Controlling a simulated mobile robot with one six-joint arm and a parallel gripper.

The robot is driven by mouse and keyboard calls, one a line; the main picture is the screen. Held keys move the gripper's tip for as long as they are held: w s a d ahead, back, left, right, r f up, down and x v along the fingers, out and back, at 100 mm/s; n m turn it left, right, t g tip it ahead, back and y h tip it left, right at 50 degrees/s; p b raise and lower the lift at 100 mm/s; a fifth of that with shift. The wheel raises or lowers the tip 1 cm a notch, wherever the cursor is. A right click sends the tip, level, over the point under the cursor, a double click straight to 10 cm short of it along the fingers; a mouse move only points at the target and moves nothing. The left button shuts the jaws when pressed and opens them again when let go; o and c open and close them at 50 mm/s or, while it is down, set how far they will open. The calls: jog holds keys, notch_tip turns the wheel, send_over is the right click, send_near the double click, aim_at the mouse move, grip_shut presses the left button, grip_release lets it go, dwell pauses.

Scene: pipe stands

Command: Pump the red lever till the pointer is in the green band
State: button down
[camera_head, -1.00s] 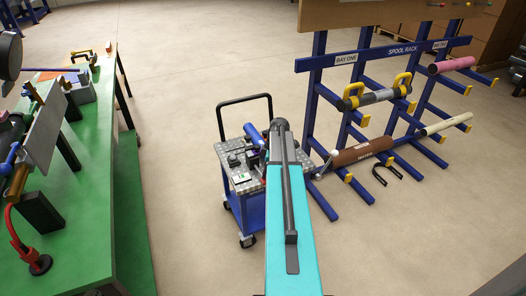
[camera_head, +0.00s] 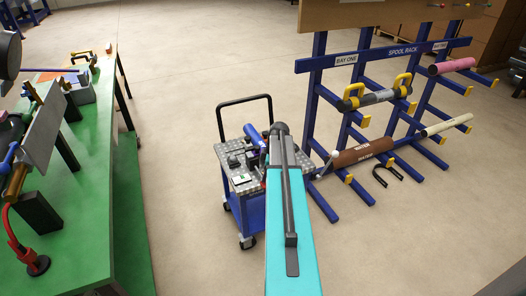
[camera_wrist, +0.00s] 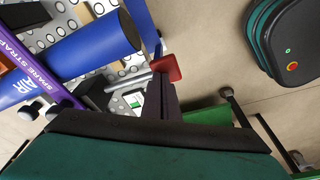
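The red lever end (camera_wrist: 167,69) shows in the wrist view as a red block on a silver rod, beside a blue cylinder (camera_wrist: 92,52) marked AIR. My gripper's dark fingers (camera_wrist: 164,90) reach up to the red block and overlap it in the picture; whether they grip it is unclear. A small white plate with a green patch (camera_wrist: 134,100) lies left of the fingers; no pointer can be read. In the head view, the cart (camera_head: 228,151) bears the blue cylinder (camera_head: 252,134). My arm hides the gripper and lever there.
A purple strap (camera_wrist: 28,66) marked SPARE STRAP crosses the cylinder. A black cart handle (camera_head: 244,101) rises behind. The blue spool rack (camera_head: 318,95) stands right, with a brown spool (camera_head: 362,153) near my arm. A green bench (camera_head: 88,215) stands left, with open floor between.

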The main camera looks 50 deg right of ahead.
jog(key=shift+w+a+p+v, duration=0.15)
jog(key=shift+p+v, duration=0.4)
jog(key=shift+v, duration=0.45)
jog(key=shift+w+a+p+v, duration=0.1)
jog(key=shift+w+p+v, duration=0.1)
jog(key=shift+p+v, duration=0.6)
jog(key=shift+w+a+p+v, duration=0.15)
jog(key=shift+p+v, duration=0.2)
jog(key=shift+v, duration=0.8)
jog(key=shift+r, duration=0.1)
jog(key=p+v, duration=0.1)
jog(key=v, duration=0.2)
jog(key=w+p+v, duration=0.1)
jog(key=v, duration=0.1)
jog(key=shift+s+a+p, duration=0.1)
jog(key=shift+a+p, duration=0.15)
jog(key=shift+p, duration=0.1)
